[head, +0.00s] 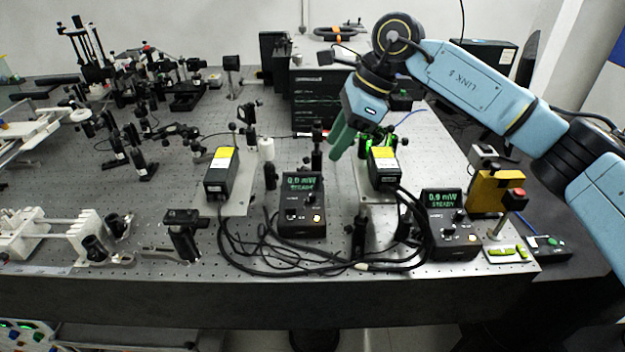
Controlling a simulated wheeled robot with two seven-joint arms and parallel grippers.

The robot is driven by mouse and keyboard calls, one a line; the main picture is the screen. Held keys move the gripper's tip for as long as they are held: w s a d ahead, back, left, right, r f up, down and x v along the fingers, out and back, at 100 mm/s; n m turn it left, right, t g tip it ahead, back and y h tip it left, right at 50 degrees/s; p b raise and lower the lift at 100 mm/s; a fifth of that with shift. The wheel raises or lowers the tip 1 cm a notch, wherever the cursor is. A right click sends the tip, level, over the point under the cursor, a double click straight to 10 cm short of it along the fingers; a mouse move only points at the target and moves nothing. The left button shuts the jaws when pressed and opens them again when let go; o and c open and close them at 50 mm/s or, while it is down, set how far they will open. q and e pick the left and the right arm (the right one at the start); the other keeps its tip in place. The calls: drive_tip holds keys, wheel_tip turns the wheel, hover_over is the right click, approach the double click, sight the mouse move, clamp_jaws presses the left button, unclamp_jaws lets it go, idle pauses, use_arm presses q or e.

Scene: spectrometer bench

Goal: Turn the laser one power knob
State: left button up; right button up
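Two laser power controllers with small knobs stand near the front edge of the bench. The left controller (302,206) shows "0.0 mW STEADY" on its display, and the right controller (449,228) appears to show "0.9 mW STEADY". I cannot read which belongs to laser one. Behind them are the left laser head (222,172) and the right laser head (382,167), both black with yellow labels. My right gripper (338,148) has green fingers pointing down, behind and between the two laser heads, away from both controllers. Its fingers overlap in view, so their gap is unclear. My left gripper is out of view.
Black cables (275,262) loop in front of the controllers. A red-topped post (514,199) and yellow block (492,190) stand at the right. Optical mounts crowd the bench's left half. A black instrument stack (318,98) stands behind the gripper. Perforated bench top (215,125) is bare in places.

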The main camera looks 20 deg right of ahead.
sight(313, 193)
drive_tip(key=shift+h, duration=0.3)
drive_tip(key=x, duration=0.8)
drive_tip(key=d+x, duration=0.1)
drive_tip(key=x, duration=0.3)
drive_tip(key=shift+w+a+f, duration=0.15)
drive_tip(key=shift+w+f, duration=0.05)
drive_tip(key=shift+f, duration=0.3)
clamp_jaws()
